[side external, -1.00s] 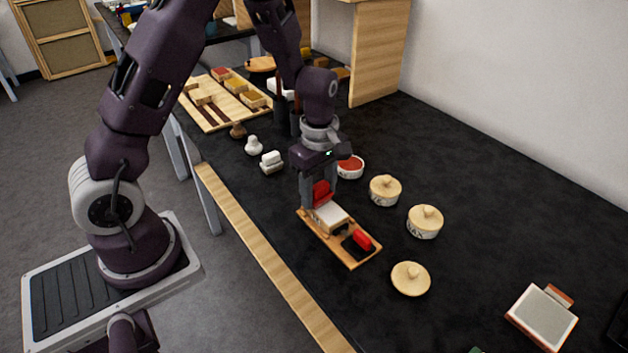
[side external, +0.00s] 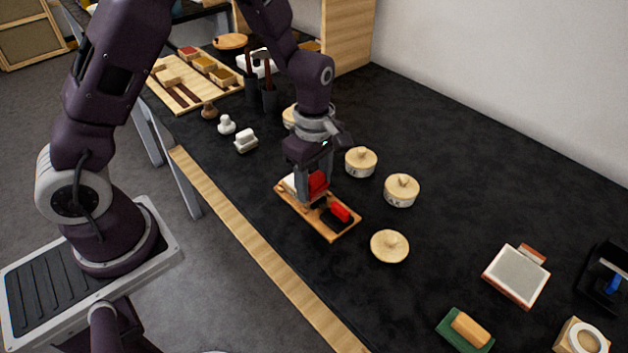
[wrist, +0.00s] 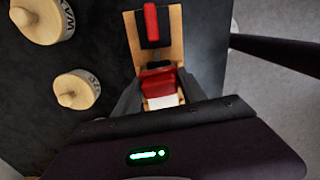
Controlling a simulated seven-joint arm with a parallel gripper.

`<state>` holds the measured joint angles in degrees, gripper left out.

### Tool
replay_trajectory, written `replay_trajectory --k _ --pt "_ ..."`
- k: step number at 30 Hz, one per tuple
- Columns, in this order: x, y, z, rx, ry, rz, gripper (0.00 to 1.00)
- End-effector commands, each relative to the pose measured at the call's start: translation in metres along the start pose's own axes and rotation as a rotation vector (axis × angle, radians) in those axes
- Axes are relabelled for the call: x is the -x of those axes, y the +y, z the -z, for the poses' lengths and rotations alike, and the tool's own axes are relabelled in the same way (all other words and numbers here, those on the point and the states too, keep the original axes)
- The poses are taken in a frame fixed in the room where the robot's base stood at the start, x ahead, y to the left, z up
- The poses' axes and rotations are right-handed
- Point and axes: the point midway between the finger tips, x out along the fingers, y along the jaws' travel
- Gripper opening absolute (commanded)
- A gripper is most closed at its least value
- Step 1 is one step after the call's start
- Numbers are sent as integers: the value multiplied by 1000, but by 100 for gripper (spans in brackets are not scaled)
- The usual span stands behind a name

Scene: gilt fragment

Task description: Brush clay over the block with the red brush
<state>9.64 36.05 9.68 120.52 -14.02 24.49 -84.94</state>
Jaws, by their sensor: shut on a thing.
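My gripper (side external: 314,190) is shut on the red brush (side external: 318,181). It holds the brush at the end of the pale block (side external: 291,184) nearer the black pad; contact with the block is unclear. In the wrist view the red brush (wrist: 157,82) sits between my fingers, with the white-topped block (wrist: 163,102) partly hidden below it. The block lies on a wooden board (side external: 318,229). At the board's other end is a black pad (side external: 331,221) with a second red piece (side external: 340,211) on it.
Small stamps (side external: 245,140) and dark upright holders (side external: 269,98) stand behind. A framed tablet (side external: 516,274) lies right. The dark table between is clear.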

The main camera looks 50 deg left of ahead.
Motion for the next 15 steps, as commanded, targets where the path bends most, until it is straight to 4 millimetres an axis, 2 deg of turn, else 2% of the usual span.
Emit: replay_trajectory --k 15 --pt "0 5 48 2 1 0 10"
